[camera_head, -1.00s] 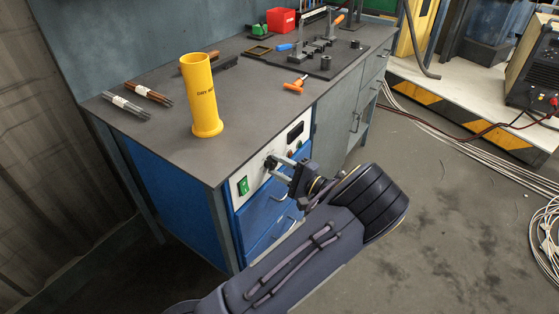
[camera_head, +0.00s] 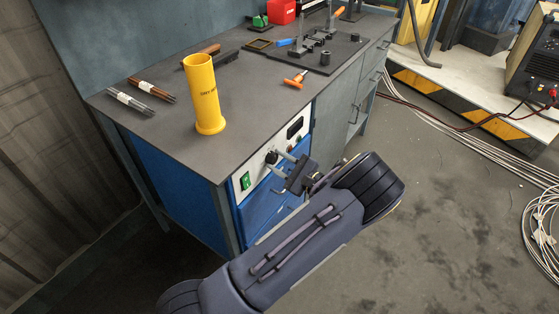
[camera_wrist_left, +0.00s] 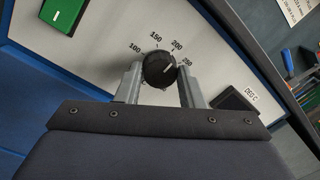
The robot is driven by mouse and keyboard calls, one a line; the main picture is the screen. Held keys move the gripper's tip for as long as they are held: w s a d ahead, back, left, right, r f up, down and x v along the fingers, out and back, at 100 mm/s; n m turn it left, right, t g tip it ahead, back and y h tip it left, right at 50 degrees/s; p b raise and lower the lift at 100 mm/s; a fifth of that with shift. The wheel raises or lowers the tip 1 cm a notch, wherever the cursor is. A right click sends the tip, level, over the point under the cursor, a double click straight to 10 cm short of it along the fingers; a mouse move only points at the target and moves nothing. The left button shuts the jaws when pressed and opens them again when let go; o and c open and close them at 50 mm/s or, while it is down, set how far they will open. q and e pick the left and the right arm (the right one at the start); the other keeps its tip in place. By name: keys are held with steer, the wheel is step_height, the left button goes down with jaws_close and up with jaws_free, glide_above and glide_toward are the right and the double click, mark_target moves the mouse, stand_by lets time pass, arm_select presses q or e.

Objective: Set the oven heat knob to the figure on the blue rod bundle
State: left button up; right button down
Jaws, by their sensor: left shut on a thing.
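The black heat knob (camera_wrist_left: 159,69) sits on the white panel of the blue oven under the bench; it shows small in the head view (camera_head: 270,157). Its white mark points right and slightly up, near 250, on a scale with 100, 150, 200 and 250. My left gripper (camera_wrist_left: 158,84) is shut on the knob, one finger on each side; it also shows in the head view (camera_head: 278,166). A grey-blue rod bundle (camera_head: 147,107) with a white label lies at the bench's left end. The figure on the label is too small to read. My right gripper is out of view.
A brown rod bundle (camera_head: 153,91) lies beside the grey-blue one. A yellow tube (camera_head: 203,95) stands near the front edge. A green switch (camera_head: 245,181) is left of the knob; a dark display (camera_head: 295,127) is to its right. The floor in front is clear.

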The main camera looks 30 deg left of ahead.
arm_select(q)
steer(key=shift+f, duration=0.1)
stand_by(0.3)
steer(key=o, duration=1)
steer(key=d, duration=0.5)
steer(key=s+d, duration=0.1)
steer(key=d, duration=0.1)
steer(key=shift+d+f, duration=0.15)
steer(key=shift+d, duration=0.25)
steer(key=s+a+r+n+g+h+p, duration=0.2)
steer(key=s+a+r+n+g+h, duration=0.1)
steer(key=s+h, duration=0.35)
steer(key=s+a+r+n+g+h+p, duration=0.25)
steer(key=s+n+h, duration=0.2)
steer(key=s, duration=0.25)
steer(key=s+d+r+n+t+h+p, duration=0.1)
steer(key=s+d+r+n+t+h, duration=0.1)
steer(key=s+d+r+t+h, duration=0.1)
steer(key=s+d+r+n+t+h+p, duration=0.2)
steer(key=s+d+r+t+h, duration=0.1)
steer(key=s+r, duration=0.3)
steer(key=s+d+r+n+t+h+p, duration=0.2)
steer(key=s+r+h, duration=0.3)
steer(key=r, duration=0.3)
steer(key=shift+s+d+r+n+t, duration=0.2)
steer(key=shift+d+n+t, duration=0.25)
steer(key=shift+d, duration=0.1)
